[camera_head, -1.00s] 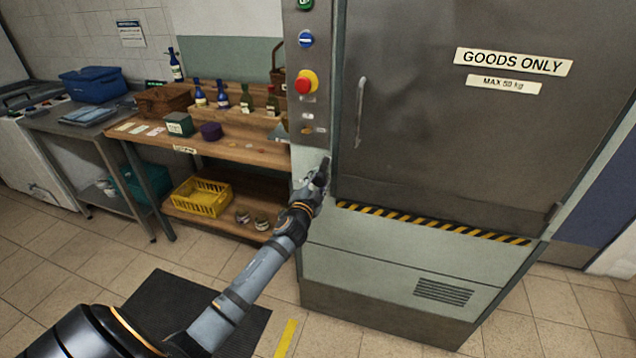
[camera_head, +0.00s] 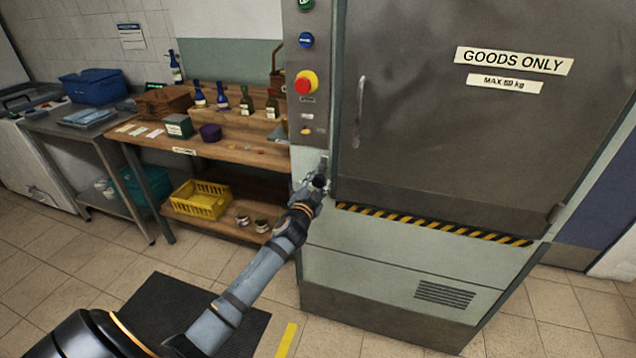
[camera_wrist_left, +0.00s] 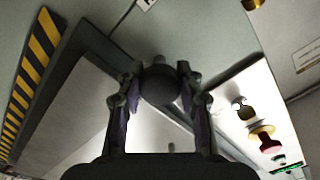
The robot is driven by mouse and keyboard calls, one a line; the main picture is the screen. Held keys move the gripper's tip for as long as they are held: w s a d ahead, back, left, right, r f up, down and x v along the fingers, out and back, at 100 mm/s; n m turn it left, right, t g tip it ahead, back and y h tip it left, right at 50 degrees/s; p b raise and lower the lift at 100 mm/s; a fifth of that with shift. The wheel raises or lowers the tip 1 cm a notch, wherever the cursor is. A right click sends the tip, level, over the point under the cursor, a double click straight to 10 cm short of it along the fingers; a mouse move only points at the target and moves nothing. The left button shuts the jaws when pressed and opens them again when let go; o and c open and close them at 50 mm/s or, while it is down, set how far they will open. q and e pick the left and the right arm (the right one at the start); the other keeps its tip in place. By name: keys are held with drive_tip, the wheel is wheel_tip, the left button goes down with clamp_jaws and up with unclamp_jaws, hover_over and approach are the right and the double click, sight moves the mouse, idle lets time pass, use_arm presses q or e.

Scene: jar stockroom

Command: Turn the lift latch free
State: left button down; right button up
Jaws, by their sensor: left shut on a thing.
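The grey goods lift has a closed metal door (camera_head: 450,130) with a vertical handle (camera_head: 360,112) and a narrow control panel (camera_head: 312,60) on its left. My left gripper (camera_head: 318,182) is at the foot of that panel, beside the door's lower left edge. In the left wrist view, my gripper (camera_wrist_left: 160,100) is shut on a dark rounded knob, which I take to be the lift latch (camera_wrist_left: 160,84). The fingers hold it from both sides. In the head view the gripper hides most of the latch, and its exact angle cannot be told. My right gripper is not in view.
A red stop button (camera_head: 304,83) on a yellow base sits above the gripper. A wooden bench (camera_head: 250,150) with bottles, boxes and a yellow crate (camera_head: 200,200) below stands close left of the lift. A striped strip (camera_head: 430,223) runs under the door. The tiled floor in front is mostly clear.

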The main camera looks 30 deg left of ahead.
use_arm(q)
drive_tip(key=shift+r, duration=0.35)
idle(2.0)
drive_tip(key=c, duration=1.2)
unclamp_jaws()
drive_tip(key=shift+d, duration=0.1)
drive_tip(key=o, duration=0.4)
drive_tip(key=shift+w+f, duration=0.1)
drive_tip(key=shift+c, duration=0.2)
drive_tip(key=shift+f, duration=0.15)
drive_tip(key=shift+s, duration=0.45)
drive_tip(key=v, duration=1.1)
drive_tip(key=shift+s, duration=0.1)
